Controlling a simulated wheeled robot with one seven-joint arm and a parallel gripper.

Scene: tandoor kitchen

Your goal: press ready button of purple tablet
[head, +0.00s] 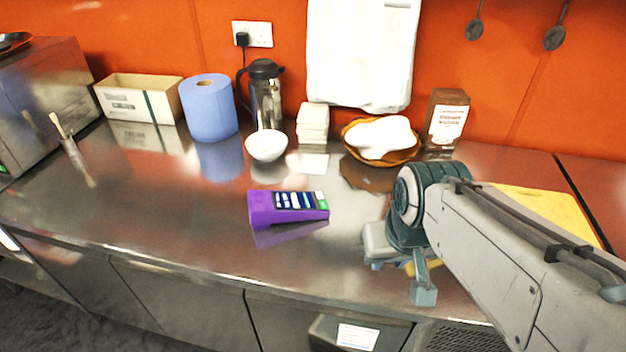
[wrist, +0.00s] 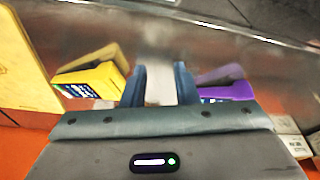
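The purple tablet (head: 262,212) is a wedge-shaped stand on the steel counter, with a dark screen (head: 294,201) facing up. A small green patch (head: 323,204) shows at the screen's right end. In the wrist view the purple tablet (wrist: 238,90) is at the right, partly hidden by my gripper body. My gripper (head: 398,280) is low over the counter, to the right of the purple tablet and apart from it. In the wrist view its two blue fingers (wrist: 160,88) are apart with a gap between them. I see nothing clearly held.
A yellow tablet (wrist: 107,75) stands on the other side of my gripper, mostly hidden in the head view. A yellow board (head: 545,208) lies at right. A white bowl (head: 266,146), blue roll (head: 209,108), flask (head: 267,98) and basket (head: 350,143) stand behind. Counter left of the purple tablet is clear.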

